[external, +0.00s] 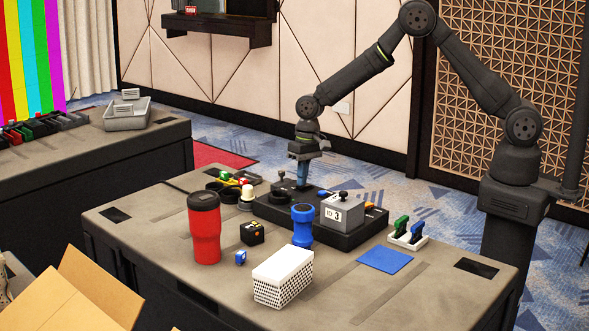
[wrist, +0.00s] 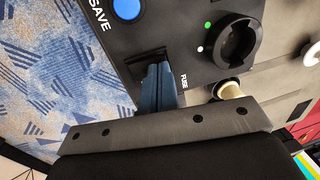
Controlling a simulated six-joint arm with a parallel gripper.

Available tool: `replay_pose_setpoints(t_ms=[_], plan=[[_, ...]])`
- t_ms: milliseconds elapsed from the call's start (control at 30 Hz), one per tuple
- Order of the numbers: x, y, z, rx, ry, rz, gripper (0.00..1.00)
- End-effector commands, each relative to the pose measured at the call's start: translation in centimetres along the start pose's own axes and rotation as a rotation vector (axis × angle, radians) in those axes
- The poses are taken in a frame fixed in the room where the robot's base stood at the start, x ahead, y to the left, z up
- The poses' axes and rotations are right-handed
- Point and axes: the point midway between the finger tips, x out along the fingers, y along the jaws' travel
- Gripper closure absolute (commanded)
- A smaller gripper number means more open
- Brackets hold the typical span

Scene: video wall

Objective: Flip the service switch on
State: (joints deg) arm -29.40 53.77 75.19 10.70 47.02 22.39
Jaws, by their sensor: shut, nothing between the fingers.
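A black control panel (wrist: 185,25) shows in the wrist view and stands on the table in the external view (external: 345,240). It bears a round black rotary knob (wrist: 237,42) with a green and a white dot beside it. I cannot read a label naming the service switch. My gripper (external: 302,180) points down over the panel's far side. Its blue fingers are together and empty, and also show in the wrist view (wrist: 158,85). They are over a dark fitting near the word FUSE. Their tips hide part of that fitting; contact is unclear.
A blue button (wrist: 127,9) marked SAVE is nearby. A cream cylinder (external: 246,196) stands beside the panel. A grey box (external: 342,213) marked ID 3, a blue cylinder (external: 302,226), a red tumbler (external: 204,229) and a white basket (external: 284,277) are nearer the camera.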

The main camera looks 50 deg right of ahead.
Motion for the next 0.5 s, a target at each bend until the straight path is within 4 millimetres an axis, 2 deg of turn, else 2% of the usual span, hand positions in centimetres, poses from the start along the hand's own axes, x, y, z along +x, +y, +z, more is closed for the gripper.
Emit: replay_pose_setpoints(t_ms=[500], plan=[[0.57,-0.15,0.08,-0.001,-0.005,0.063,1.00]])
